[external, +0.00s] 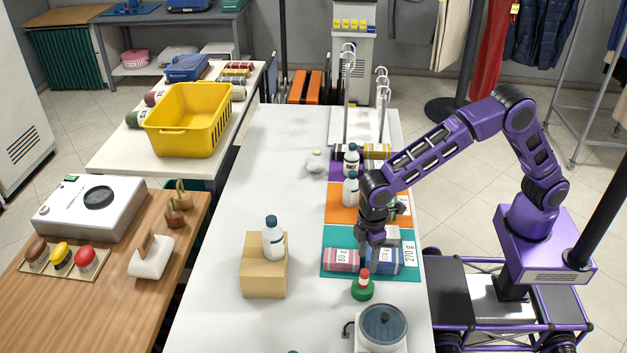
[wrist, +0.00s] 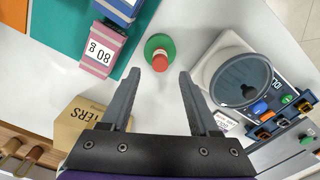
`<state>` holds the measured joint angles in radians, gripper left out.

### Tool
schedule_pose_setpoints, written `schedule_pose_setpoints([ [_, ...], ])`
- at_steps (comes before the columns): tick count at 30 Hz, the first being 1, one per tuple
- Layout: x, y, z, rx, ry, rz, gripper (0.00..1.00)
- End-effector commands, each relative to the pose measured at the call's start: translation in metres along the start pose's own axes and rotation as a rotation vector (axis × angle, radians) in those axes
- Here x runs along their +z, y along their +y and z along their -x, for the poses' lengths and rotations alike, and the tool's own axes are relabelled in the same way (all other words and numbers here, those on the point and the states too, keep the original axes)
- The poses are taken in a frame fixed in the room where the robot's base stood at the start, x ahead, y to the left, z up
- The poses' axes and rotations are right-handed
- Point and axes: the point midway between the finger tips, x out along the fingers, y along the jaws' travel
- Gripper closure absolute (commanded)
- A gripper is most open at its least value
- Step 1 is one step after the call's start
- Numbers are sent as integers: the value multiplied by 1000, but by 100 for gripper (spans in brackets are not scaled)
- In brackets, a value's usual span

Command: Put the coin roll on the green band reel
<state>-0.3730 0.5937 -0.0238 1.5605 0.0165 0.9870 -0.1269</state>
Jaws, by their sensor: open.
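The green band reel (external: 362,292) lies flat on the white table near the front edge of the teal mat. A small red and white cylinder (external: 364,276), which looks like the coin roll, stands upright on it. In the wrist view the green reel (wrist: 157,44) and the red roll (wrist: 160,62) show just beyond my fingertips. My gripper (external: 364,258) points down over the table, close above and behind the roll. In the wrist view my gripper (wrist: 159,74) is open, its fingers apart with nothing between them.
Weight-labelled bundles (external: 342,260) lie on the teal mat (external: 330,235). A cardboard box (external: 263,278) with a white bottle (external: 273,240) on it stands to the left. A round-topped scale (external: 383,325) stands at the front right. The white table between box and reel is clear.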

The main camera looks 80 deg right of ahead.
Motion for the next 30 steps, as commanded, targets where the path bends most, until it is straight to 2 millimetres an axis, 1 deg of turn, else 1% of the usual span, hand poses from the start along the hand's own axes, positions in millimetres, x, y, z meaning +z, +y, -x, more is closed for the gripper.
schedule_pose_setpoints([
  [1, 0, 0, 11, 0, 3, 0, 38],
  [3, -1, 0, 21, 0, 3, 0, 38],
  [7, 0, 0, 31, 0, 0, 1, 38],
  [10, 0, 0, 35, 0, 0, 1, 38],
  [23, -2, 0, 37, 2, 7, 1, 38],
  [26, -14, -2, 55, 16, 65, 5, 38],
  [29, -40, -6, 99, 41, 197, 10, 38],
  [30, -52, -9, 124, 51, 268, 14, 38],
])
